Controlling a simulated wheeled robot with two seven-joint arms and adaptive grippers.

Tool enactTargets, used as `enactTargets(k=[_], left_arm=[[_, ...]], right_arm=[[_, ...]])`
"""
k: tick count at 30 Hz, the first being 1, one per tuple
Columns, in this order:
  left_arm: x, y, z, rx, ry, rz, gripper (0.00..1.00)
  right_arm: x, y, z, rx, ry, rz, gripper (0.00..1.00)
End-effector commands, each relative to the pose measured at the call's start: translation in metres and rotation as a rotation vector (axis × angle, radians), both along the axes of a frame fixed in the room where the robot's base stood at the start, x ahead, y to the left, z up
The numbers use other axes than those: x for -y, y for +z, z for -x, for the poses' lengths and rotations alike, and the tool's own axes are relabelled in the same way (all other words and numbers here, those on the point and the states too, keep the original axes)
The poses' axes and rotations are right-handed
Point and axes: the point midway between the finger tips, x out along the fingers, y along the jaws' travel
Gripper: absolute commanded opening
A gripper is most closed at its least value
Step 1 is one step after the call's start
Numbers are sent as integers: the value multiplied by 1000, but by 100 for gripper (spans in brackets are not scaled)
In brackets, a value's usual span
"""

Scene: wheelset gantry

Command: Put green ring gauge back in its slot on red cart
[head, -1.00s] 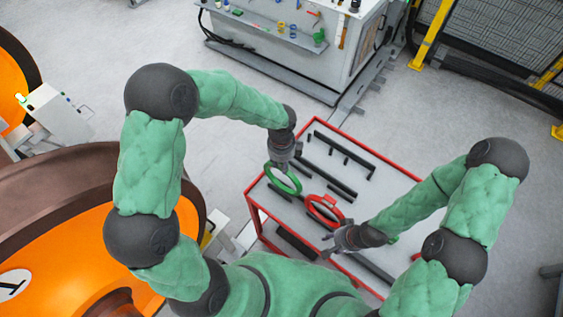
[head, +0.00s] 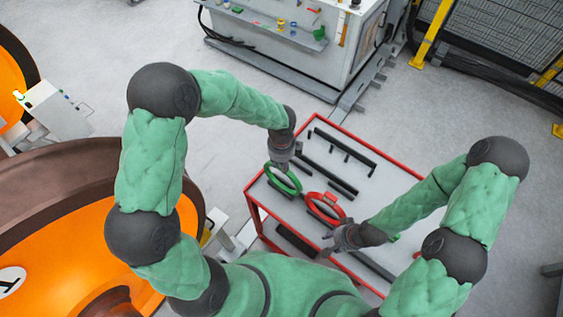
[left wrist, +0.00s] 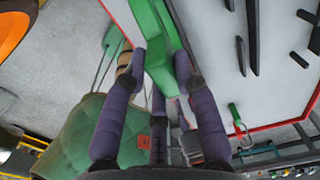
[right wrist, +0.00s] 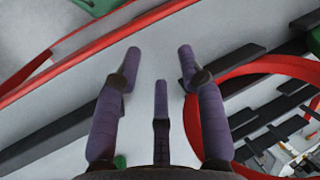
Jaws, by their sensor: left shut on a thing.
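The green ring gauge (head: 284,180) is over the left part of the red cart (head: 368,146), beside black bars. My left gripper (head: 283,163) is shut on its upper part. In the left wrist view the green ring (left wrist: 160,50) runs between the fingers. I cannot tell whether it touches the cart top. A red ring gauge (head: 325,208) stands close to its right, among black bars; it also shows in the right wrist view (right wrist: 262,68). My right gripper (head: 338,240) is open and empty by the cart's near edge. The green ring's slot cannot be made out clearly.
Several black bars (head: 328,175) lie on the cart's grey top. A grey machine cabinet (head: 290,45) stands behind the cart. An orange wheel (head: 80,260) is at the left. A yellow-posted fence (head: 428,40) is at the back right.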

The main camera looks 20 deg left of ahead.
Motion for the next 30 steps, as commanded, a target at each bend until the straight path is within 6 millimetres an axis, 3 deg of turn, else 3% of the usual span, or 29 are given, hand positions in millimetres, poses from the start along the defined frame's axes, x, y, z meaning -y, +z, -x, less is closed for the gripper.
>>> enactTargets(k=[10, 11, 13, 14, 24, 30], left_arm=[[0, -8, 0, 1, 0, 0, 0], [0, -7, 0, 1, 0, 0, 35], [0, -7, 0, 1, 0, 0, 55], [0, -7, 0, 1, 0, 0, 57], [0, -6, 0, 1, 0, 0, 57], [0, 16, -1, 4, 0, 0, 57]], right_arm=[[0, -6, 0, 0, 0, 0, 40], [0, -6, 0, 0, 0, 0, 40], [0, -5, 0, 0, 0, 0, 40], [0, -5, 0, 0, 0, 0, 40], [0, -5, 0, 0, 0, 0, 40], [0, -5, 0, 0, 0, 0, 40]])
